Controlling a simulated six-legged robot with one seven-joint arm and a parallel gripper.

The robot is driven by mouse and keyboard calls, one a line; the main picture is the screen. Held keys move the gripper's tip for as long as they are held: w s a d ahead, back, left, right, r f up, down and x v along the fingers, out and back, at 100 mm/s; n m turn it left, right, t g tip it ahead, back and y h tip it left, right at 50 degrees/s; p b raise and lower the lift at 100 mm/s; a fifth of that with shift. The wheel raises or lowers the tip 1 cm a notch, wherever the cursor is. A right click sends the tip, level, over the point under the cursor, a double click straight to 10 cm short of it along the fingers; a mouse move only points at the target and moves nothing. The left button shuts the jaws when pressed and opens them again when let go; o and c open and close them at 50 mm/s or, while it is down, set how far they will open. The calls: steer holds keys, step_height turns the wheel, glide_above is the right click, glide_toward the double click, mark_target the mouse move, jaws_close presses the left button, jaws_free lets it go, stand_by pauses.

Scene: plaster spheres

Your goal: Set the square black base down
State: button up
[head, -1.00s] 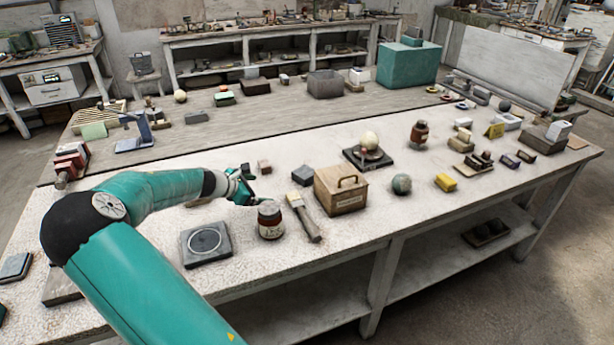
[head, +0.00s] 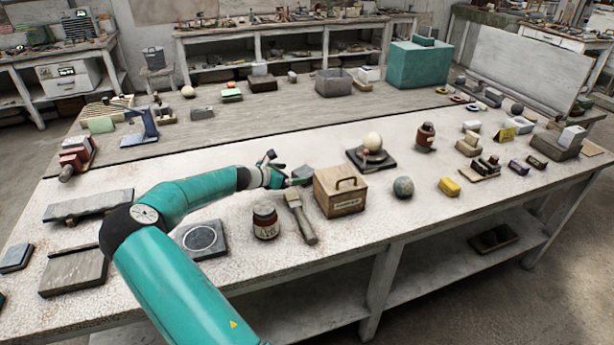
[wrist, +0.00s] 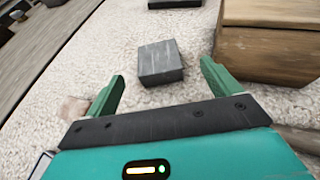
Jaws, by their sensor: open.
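A small square block, dark grey to black, (wrist: 160,62) lies flat on the pale table in the wrist view. It is ahead of my gripper (wrist: 162,72), lined up with the gap between the green fingers. The fingers are open, and nothing is held between them. In the head view my gripper (head: 284,174) is low over the table, left of the wooden box, and the dark block (head: 303,172) shows partly just beyond it. A flat black square plate (head: 371,158) carries a pale sphere (head: 373,141) farther back.
The wooden box (head: 341,192) with a handle stands close on the right. A brown jar (head: 265,220), a brush (head: 300,217) and a grey square plate with a ring (head: 201,240) lie in front. A mottled sphere (head: 403,187) is right of the box.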

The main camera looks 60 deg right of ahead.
mark_target(306, 171)
steer(key=x, duration=0.8)
steer(key=shift+w+d+f, duration=0.1)
steer(key=shift+w+f, duration=0.05)
steer(key=shift+f, duration=0.1)
steer(key=shift+r, duration=0.1)
steer(key=c, duration=1.5)
steer(key=shift+c, duration=0.2)
steer(key=shift+r, duration=0.1)
